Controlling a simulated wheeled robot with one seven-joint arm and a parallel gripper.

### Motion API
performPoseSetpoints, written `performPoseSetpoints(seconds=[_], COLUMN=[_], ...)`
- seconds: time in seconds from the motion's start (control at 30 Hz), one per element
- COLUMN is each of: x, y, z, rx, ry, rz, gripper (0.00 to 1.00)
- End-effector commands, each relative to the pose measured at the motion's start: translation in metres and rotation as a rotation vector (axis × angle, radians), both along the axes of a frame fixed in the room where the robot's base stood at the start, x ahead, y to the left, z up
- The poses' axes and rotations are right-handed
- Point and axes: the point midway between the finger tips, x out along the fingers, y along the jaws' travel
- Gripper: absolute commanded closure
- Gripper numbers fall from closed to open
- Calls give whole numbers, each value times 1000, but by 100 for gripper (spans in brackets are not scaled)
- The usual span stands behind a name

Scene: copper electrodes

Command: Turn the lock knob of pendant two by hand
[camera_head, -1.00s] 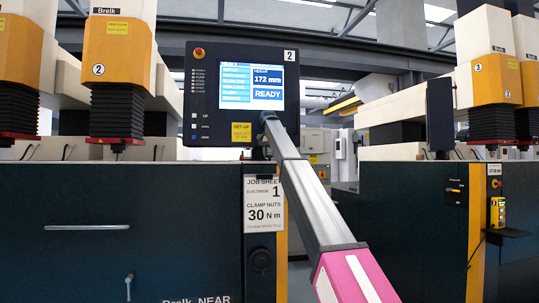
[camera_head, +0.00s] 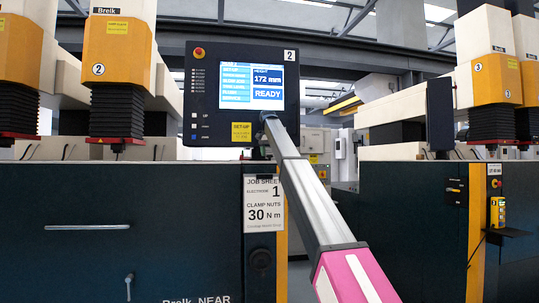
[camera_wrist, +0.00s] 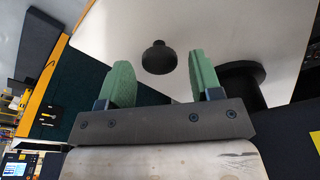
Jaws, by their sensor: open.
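Pendant two (camera_head: 238,92) is a black panel marked 2, with a lit screen reading 172 mm and READY and a red button at its top left. In the wrist view a round black knob (camera_wrist: 159,57) stands out from a pale surface. I cannot tell for certain that it is the pendant's lock knob. My gripper (camera_wrist: 155,72) has two green fingers, open, with the knob showing in the gap just ahead of them. No contact shows. My gripper is not clearly seen in the head view.
A wider black cylinder (camera_wrist: 243,82) stands close to the right finger in the wrist view. In the head view, dark machine cabinets (camera_head: 110,235) stand left and right, with a job sheet (camera_head: 264,205) below the pendant. A dark upright panel (camera_head: 440,113) is at right.

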Motion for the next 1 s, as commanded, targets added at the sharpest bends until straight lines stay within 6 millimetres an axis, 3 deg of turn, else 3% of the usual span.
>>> performPoseSetpoints(seconds=[0.6,1.0], x=[1,0], y=[0,0], z=[52,55], rx=[0,0], ry=[0,0], rz=[0,0], gripper=[41,41])
